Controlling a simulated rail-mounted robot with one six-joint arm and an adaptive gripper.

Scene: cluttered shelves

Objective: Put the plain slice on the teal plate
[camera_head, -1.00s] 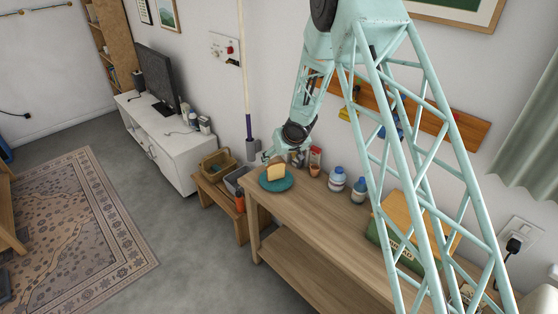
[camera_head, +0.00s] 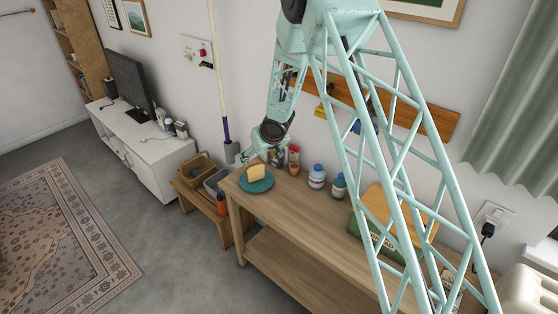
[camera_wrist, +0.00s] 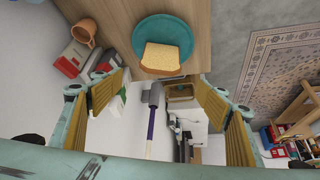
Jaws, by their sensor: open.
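The plain slice (camera_head: 256,173), pale with a tan crust, rests on the teal plate (camera_head: 264,187) at the left end of the wooden table. In the wrist view the slice (camera_wrist: 161,58) overlaps the edge of the teal plate (camera_wrist: 160,20) nearest my gripper. My gripper (camera_head: 247,156) is at the wall side of the slice and appears apart from it. In the wrist view my gripper (camera_wrist: 165,100) has its fingers spread wide with nothing between them. The underside of the slice is hidden.
Two blue-and-white bottles (camera_head: 317,177) stand right of the plate. A terracotta cup (camera_head: 294,169) is near the wall. A green box (camera_head: 375,240) stands farther right. A low bench (camera_head: 210,203) with a basket (camera_head: 198,168) is left of the table. The table's front is clear.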

